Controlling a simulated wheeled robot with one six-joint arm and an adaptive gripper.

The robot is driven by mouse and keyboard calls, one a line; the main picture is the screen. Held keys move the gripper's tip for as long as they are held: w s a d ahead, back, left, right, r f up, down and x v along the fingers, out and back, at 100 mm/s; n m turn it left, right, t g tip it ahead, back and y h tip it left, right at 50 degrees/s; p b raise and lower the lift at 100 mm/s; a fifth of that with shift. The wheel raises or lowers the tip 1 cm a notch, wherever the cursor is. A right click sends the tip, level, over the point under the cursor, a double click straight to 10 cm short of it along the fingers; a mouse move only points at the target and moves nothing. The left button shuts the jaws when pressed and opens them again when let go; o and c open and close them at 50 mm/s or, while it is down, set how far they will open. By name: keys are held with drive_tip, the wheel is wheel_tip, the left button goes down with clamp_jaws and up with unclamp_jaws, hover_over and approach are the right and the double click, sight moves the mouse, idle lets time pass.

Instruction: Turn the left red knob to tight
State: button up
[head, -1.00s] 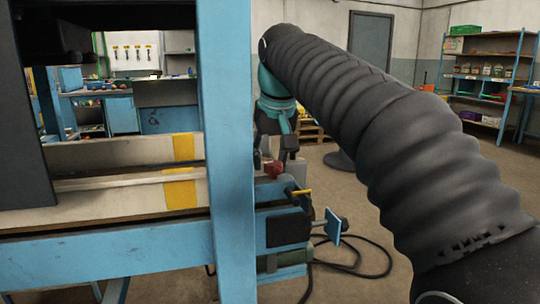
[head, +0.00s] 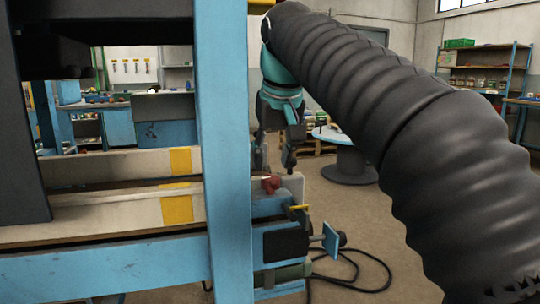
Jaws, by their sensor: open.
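One red knob (head: 270,184) shows on top of the machine head (head: 282,206), just right of the blue post. I cannot tell from this view whether it is the left one, and no second red knob shows. My gripper (head: 274,167) points down with its two dark fingers apart and empty. Its fingertips are just above the knob, one to each side of it in the picture. Whether a finger touches the knob or the pale plate behind it is too small to tell.
The blue upright post (head: 226,150) stands close in front and hides part of the machine. A yellow lever (head: 299,207) and a blue plate (head: 330,240) stick out right of the knob. A round spool table (head: 349,160) stands behind. Black cable lies on the floor.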

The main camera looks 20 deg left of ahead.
drive_tip(key=s+d, duration=0.5)
drive_tip(key=s, duration=0.3)
drive_tip(key=shift+s, duration=0.15)
drive_tip(key=s+d+f+m+t+h, duration=0.1)
drive_tip(key=s+d+f+m, duration=0.2)
drive_tip(key=d+f, duration=0.9)
drive_tip(key=s+d+f+m+h, duration=0.1)
drive_tip(key=s+d+f+m, duration=0.2)
drive_tip(key=s+d+f, duration=0.5)
drive_tip(key=d+f, duration=0.5)
drive_tip(key=f, duration=0.2)
drive_tip(key=shift+d+f+t+p, duration=0.15)
drive_tip(key=shift+f+t+p, duration=0.15)
drive_tip(key=shift+t, duration=0.1)
drive_tip(key=shift+s, duration=0.1)
